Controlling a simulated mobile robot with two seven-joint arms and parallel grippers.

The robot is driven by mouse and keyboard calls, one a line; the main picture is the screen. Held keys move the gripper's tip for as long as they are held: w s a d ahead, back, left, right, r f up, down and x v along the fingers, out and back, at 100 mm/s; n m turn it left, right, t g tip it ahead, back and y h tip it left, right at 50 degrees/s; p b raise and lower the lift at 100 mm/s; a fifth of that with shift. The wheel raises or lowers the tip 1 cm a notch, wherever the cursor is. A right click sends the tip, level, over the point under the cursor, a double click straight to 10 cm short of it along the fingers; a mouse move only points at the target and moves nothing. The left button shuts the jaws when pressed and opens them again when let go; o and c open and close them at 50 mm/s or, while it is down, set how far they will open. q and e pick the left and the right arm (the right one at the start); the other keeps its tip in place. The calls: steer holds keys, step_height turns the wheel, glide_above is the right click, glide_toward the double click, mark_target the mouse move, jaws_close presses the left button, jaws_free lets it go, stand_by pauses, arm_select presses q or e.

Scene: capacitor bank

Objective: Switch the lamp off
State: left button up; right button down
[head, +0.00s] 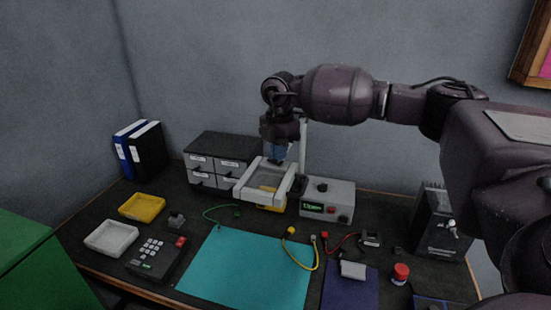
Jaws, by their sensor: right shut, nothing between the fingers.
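A pale rectangular frame (248,180), which looks like the lamp's head, stands over the back middle of the bench beside a thin white post (303,138). I cannot see its switch or tell whether it is lit. My right gripper (277,160) points down at the frame's far edge and is shut with nothing in it. I cannot tell whether its fingertips touch the frame. My left gripper is not in view.
A drawer cabinet (214,146) stands just left of the frame. A grey instrument box (337,189) with a green display is to its right. A teal mat (245,268) lies in front, with a yellow cable (317,262). A keypad device (157,258) is front left.

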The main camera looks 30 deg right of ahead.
steer(key=shift+r+p, duration=1.1)
steer(key=shift+r, duration=0.8)
steer(key=shift+r+p, duration=0.8)
steer(key=shift+r, duration=0.5)
steer(key=shift+f, duration=0.1)
